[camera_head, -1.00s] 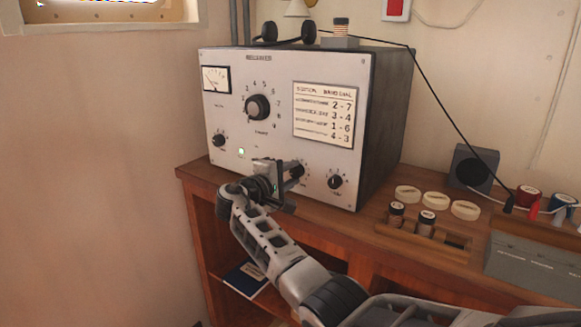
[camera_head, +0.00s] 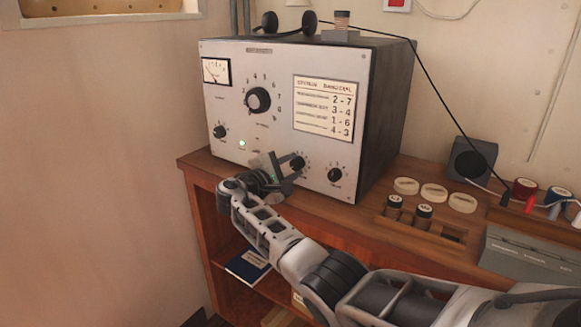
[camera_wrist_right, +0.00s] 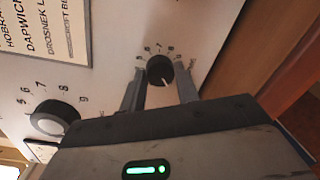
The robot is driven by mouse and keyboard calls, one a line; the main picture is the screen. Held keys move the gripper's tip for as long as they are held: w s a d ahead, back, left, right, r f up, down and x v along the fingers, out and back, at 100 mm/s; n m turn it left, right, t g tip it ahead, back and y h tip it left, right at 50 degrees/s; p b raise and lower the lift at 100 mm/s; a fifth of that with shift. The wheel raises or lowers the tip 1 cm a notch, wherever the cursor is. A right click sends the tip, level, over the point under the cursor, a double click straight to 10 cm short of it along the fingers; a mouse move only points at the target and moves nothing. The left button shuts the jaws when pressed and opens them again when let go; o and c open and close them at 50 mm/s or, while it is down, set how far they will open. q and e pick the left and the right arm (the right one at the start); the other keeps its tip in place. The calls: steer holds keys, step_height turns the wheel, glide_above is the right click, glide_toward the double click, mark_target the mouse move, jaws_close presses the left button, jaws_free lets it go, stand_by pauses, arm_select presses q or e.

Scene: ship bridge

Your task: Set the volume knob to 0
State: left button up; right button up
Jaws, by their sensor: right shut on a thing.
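The grey radio panel (camera_head: 240,115) has several black knobs. My right gripper (camera_head: 288,170) is at the small middle knob (camera_head: 297,162) of its lower row, shut on it. In the right wrist view this knob (camera_wrist_right: 160,70) sits between the fingertips of my right gripper (camera_wrist_right: 160,88), with a white pointer mark and small digits around it. Its label is too small to read, so I cannot tell whether it is the volume knob. Another small knob (camera_head: 335,174) is to its right, clear of the gripper. My left gripper is not in view.
A larger numbered knob (camera_head: 257,99) and a printed card (camera_head: 323,105) are higher on the panel. A wooden desk (camera_head: 345,215) carries the radio. Pale discs (camera_head: 433,192), dark cylinders (camera_head: 424,216) and a grey box (camera_head: 530,255) are to the right.

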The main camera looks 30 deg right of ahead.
steer(key=shift+f, duration=0.1)
steer(key=o, duration=1)
steer(key=shift+c, duration=0.2)
steer(key=shift+a, duration=0.1)
steer(key=b+v, duration=0.2)
steer(key=v, duration=1.4)
